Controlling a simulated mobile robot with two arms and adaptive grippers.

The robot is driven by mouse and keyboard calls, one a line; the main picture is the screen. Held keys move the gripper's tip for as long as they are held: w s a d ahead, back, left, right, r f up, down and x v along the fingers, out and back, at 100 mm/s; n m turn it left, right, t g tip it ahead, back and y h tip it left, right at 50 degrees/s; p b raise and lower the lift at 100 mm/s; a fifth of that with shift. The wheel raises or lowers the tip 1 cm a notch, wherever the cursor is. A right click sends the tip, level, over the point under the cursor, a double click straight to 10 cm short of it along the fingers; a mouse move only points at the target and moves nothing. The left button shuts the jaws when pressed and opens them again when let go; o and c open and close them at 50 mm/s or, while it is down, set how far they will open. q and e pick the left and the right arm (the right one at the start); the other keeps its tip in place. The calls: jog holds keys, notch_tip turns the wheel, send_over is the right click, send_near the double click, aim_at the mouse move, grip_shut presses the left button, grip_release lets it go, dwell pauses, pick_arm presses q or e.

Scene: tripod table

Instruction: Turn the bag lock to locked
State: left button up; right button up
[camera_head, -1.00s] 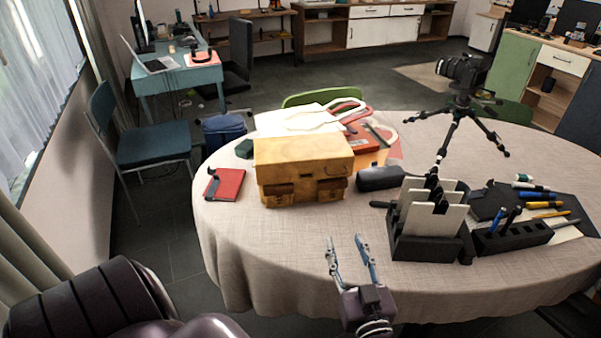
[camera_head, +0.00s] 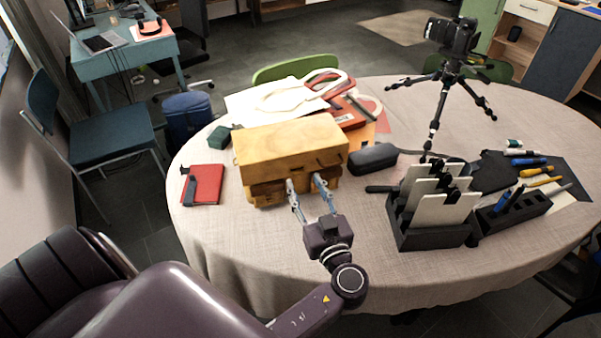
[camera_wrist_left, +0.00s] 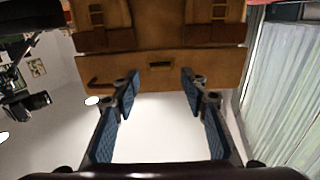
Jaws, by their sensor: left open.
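The tan leather bag (camera_head: 290,145) stands on the round table, its two-pocket front toward me. In the left wrist view the bag (camera_wrist_left: 225,62) fills the top, with its pockets above the flap. A small dark slot-like fitting, which looks like the lock (camera_wrist_left: 160,66), sits mid-flap; whether it is turned cannot be told. My left gripper (camera_head: 305,182) is open and empty at the bag's front. In the wrist view its fingers (camera_wrist_left: 160,82) stand left and right of the lock, with nothing between them. My right gripper is out of view.
A red notebook (camera_head: 203,183) lies left of the bag. A dark case (camera_head: 373,158) lies close on its right. A black file holder (camera_head: 425,237) and a pen block (camera_head: 515,212) stand further right. A camera tripod (camera_head: 437,115) stands behind. The table front is clear.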

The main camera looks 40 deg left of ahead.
aim_at(299, 173)
pick_arm(q)
jog(key=x, duration=0.2)
jog(key=shift+w+a, duration=0.2)
jog(key=shift+a, duration=0.1)
jog(key=shift+w+a+p, duration=0.15)
jog(key=shift+a+p, duration=0.05)
jog(key=shift+p, duration=0.1)
jog(key=shift+a, duration=0.1)
jog(key=c, duration=1.1)
grip_shut()
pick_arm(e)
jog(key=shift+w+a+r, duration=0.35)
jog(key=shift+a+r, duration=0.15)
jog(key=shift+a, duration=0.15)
